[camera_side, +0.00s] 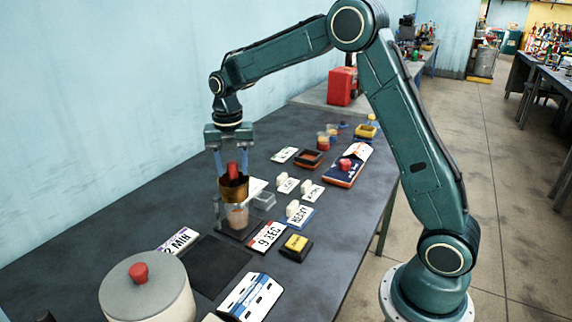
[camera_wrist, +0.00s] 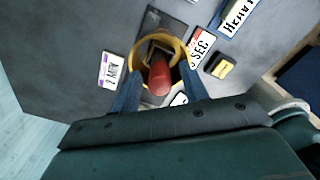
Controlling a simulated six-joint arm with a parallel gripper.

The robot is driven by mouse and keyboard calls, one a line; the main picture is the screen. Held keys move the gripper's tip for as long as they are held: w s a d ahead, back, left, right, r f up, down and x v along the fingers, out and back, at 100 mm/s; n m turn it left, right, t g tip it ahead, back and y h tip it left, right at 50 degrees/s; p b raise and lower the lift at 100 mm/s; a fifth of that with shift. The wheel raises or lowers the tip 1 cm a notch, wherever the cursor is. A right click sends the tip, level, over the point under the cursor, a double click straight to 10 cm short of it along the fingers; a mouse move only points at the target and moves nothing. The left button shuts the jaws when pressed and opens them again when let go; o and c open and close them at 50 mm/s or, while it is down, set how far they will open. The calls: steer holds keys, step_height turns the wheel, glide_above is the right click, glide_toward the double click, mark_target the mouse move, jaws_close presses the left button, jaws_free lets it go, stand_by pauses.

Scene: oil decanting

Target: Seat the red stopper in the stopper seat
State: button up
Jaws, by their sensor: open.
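A red stopper (camera_side: 233,170) stands upright at the mouth of a brass-coloured cup (camera_side: 234,189), which sits over a clear glass vessel (camera_side: 237,216). In the wrist view the red stopper (camera_wrist: 158,78) lies in front of the cup's yellow rim (camera_wrist: 180,52). My gripper (camera_side: 233,176) is open, with its two blue fingers on either side of the stopper and cup. In the wrist view my gripper's fingers (camera_wrist: 160,82) stand apart around it. How deep the stopper sits is hidden, and I cannot tell which part is the stopper seat.
Label cards, including "9 SEC" (camera_side: 267,236) and "HEAVY" (camera_side: 299,213), lie to the right. A yellow-topped black block (camera_side: 296,246) is near the right edge. A dark mat (camera_side: 212,264) lies bare in front.

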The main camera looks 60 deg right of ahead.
step_height(320, 180, up, 11)
steer(key=shift+r, duration=0.15)
stand_by(0.4)
stand_by(0.5)
steer(key=s+a+r+m+t, duration=0.2)
steer(key=s+m, duration=0.5)
steer(key=s, duration=0.2)
steer(key=s+a+r+m+t, duration=0.1)
steer(key=s+a+r+m, duration=0.15)
steer(key=s+m, duration=0.45)
steer(key=s+f+m+t, duration=0.1)
steer(key=s+f+m, duration=0.1)
steer(key=s+m, duration=0.3)
steer(key=s+f+m+t, duration=0.1)
steer(key=s+f+m, duration=0.2)
steer(key=s+m, duration=0.3)
steer(key=s, duration=0.3)
steer(key=shift+s+a+f+t, duration=0.25)
steer(key=shift+s+f+t, duration=0.05)
steer(key=shift+s, duration=0.05)
